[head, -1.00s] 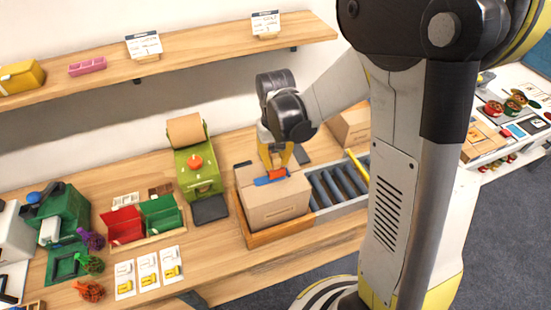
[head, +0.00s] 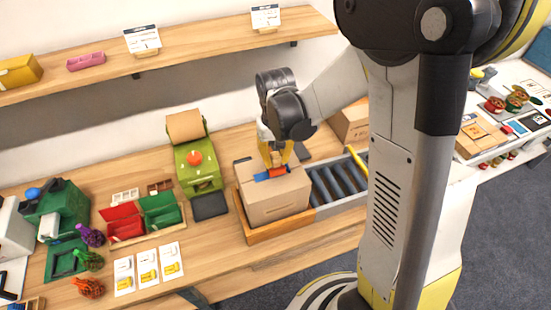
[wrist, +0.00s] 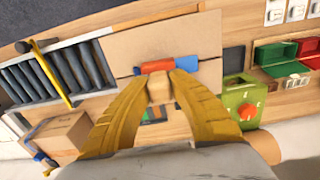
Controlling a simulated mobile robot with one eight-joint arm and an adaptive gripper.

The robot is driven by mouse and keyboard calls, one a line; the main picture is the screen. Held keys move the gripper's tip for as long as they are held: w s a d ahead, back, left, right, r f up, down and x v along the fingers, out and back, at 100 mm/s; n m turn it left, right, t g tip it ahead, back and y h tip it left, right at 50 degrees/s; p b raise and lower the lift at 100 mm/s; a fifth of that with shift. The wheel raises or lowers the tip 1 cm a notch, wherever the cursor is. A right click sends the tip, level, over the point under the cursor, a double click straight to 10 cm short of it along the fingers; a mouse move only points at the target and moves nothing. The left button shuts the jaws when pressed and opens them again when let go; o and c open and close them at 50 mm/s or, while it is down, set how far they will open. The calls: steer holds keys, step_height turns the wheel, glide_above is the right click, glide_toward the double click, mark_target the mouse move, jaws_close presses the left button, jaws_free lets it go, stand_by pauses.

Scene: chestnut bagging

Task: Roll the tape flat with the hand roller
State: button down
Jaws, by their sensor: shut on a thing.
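The cardboard box (head: 275,203) sits in a wooden tray (head: 253,236) on the bench, its top flaps closed with a seam showing. My gripper (head: 276,157), with yellow fingers, is shut on the roller just over the box top. In the wrist view the fingers (wrist: 160,85) close around a tan piece that hides part of the roller.
A roller conveyor (head: 338,180) with a yellow bar (head: 357,161) adjoins the box on the right. Another carton (head: 350,124) stands behind the conveyor. Red and green bins (head: 160,212) lie farther left.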

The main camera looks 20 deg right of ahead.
steer(key=shift+f+b, duration=0.35)
steer(key=shift+f, duration=0.05)
stand_by(0.5)
